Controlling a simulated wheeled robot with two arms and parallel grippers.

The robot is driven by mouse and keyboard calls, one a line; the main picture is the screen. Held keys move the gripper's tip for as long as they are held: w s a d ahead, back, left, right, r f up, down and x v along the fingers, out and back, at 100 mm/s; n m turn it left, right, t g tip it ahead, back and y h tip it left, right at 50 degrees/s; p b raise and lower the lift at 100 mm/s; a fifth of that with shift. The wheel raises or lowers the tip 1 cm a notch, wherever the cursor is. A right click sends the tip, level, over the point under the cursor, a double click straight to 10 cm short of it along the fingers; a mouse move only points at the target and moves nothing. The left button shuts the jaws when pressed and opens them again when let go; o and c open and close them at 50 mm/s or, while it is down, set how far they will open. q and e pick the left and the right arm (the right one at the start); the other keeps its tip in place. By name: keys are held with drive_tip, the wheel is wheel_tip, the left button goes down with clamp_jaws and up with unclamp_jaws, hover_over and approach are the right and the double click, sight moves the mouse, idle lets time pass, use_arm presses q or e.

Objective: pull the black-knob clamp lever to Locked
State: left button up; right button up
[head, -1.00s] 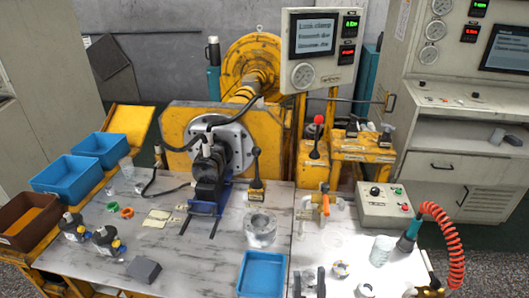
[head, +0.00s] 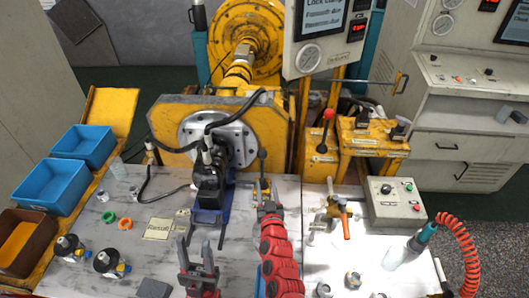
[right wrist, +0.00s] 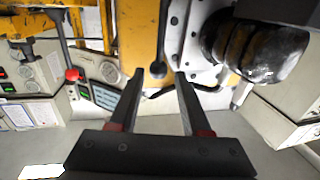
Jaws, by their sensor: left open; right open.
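The black-knob clamp lever (head: 262,155) stands upright on its base, right of the dark motor (head: 209,185) in the head view. In the right wrist view its round black knob (right wrist: 158,70) shows between the fingertips, with the shaft running up the picture. My right gripper (right wrist: 159,84) is open around the line of the knob; I cannot tell whether it touches. In the head view my red right arm (head: 279,250) reaches up to just in front of the lever and hides part of its base. My left gripper (head: 196,252) is open and empty over the front of the table.
A red-knob lever (head: 328,115) stands to the right, by the yellow valve block. A brass fitting with an orange handle (head: 346,228) and a grey control box (head: 394,200) are right of my arm.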

sight(262, 164)
drive_tip(key=w, duration=0.3)
drive_tip(key=w+a, duration=0.1)
drive_tip(key=w, duration=0.2)
drive_tip(key=w+a, duration=0.1)
drive_tip(key=w, duration=0.3)
drive_tip(key=shift+w+a+f, duration=0.1)
drive_tip(key=shift+w+a+b, duration=0.15)
drive_tip(key=shift+w+b, duration=0.4)
drive_tip(key=shift+w, duration=0.45)
drive_tip(key=shift+w+a+f+b, duration=0.1)
drive_tip(key=shift+w+f+b, duration=0.15)
drive_tip(key=shift+w+b, duration=0.35)
drive_tip(key=shift+w+a+r+b, duration=0.15)
drive_tip(key=shift+w+r+b, duration=0.1)
drive_tip(key=shift+w+b, duration=0.6)
drive_tip(key=shift+s, duration=0.15)
clamp_jaws()
